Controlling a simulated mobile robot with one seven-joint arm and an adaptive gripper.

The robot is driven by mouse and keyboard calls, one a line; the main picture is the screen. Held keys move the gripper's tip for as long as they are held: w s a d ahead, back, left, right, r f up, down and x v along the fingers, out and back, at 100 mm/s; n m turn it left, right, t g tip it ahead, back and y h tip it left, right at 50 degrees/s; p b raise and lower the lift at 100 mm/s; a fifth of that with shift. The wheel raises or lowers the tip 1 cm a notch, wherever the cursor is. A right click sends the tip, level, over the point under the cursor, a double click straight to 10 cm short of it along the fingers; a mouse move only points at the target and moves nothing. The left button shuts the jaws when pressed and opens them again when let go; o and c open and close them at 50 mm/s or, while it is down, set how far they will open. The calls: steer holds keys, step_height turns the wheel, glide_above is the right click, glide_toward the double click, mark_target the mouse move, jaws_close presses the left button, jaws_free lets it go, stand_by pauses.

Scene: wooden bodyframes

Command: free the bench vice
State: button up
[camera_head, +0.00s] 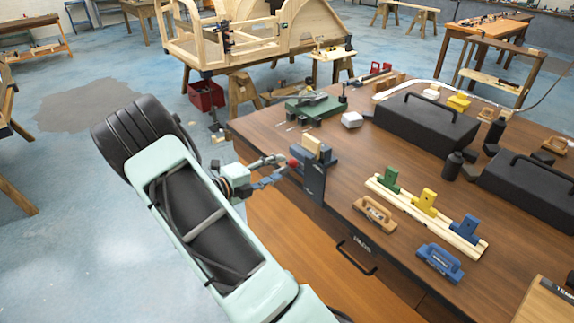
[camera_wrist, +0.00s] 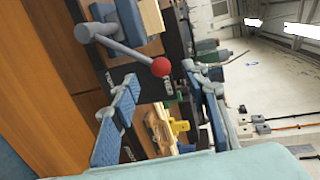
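The bench vice (camera_head: 312,180) is blue-grey and fixed at the near left edge of the wooden workbench (camera_head: 345,200). A light wooden block (camera_head: 312,145) stands between its jaws. Its grey handle bar ends in a red ball (camera_head: 294,162), facing my gripper. In the wrist view the vice (camera_wrist: 101,14) is at the top, with the handle bar (camera_wrist: 125,50) slanting down to the red ball (camera_wrist: 161,67). My gripper (camera_head: 279,169) is open beside the vice. In the wrist view the ball shows between the spread fingertips of my gripper (camera_wrist: 163,78); I see no contact.
The bench carries a wooden rail (camera_head: 455,235) with green, yellow and blue blocks, a blue holder (camera_head: 438,263), a brown holder (camera_head: 374,213) and black cases (camera_head: 425,125). A drawer handle (camera_head: 357,258) juts from the bench front. Open floor (camera_head: 60,190) lies left.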

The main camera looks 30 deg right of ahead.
steer(key=shift+v, duration=2.4)
steer(key=shift+s+d, duration=0.1)
steer(key=shift+d, duration=0.05)
